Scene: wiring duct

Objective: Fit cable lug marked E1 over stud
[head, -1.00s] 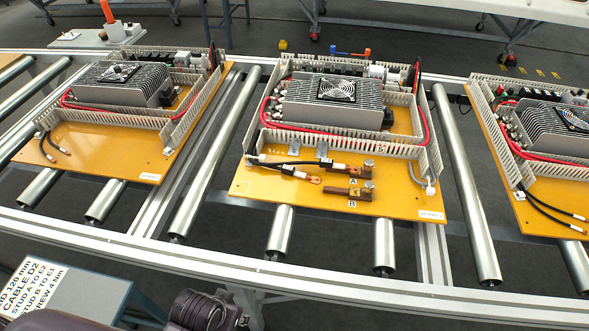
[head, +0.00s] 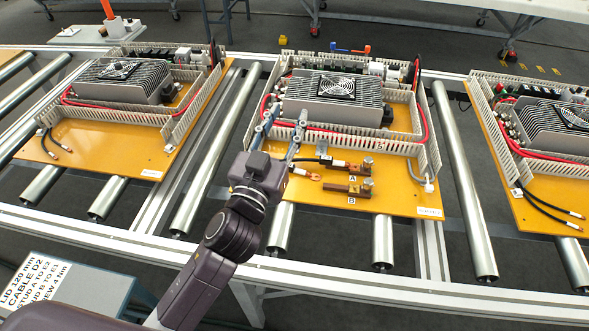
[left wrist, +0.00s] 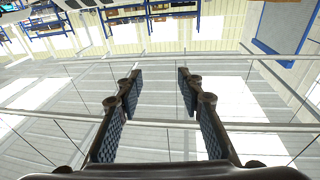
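On the middle orange board, two cables end in copper lugs. The lower lug (head: 315,176) has a white sleeve and lies free, left of the studs. The upper lug (head: 354,168) lies close to stud A (head: 367,164); whether it is on the stud I cannot tell. Stud B (head: 366,184) stands on a brown block in front of stud A. The markings on the sleeves are too small to read. My left gripper (head: 285,122) is over the board's left part, hiding part of the cables. Its fingers are apart and empty in the left wrist view (left wrist: 160,80). My right gripper is not in view.
A sign (head: 38,287) at lower left reads stud A to E2, stud B to E1. White slotted duct walls (head: 350,145) stand behind the cables. Similar boards are at left (head: 100,160) and right (head: 550,220).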

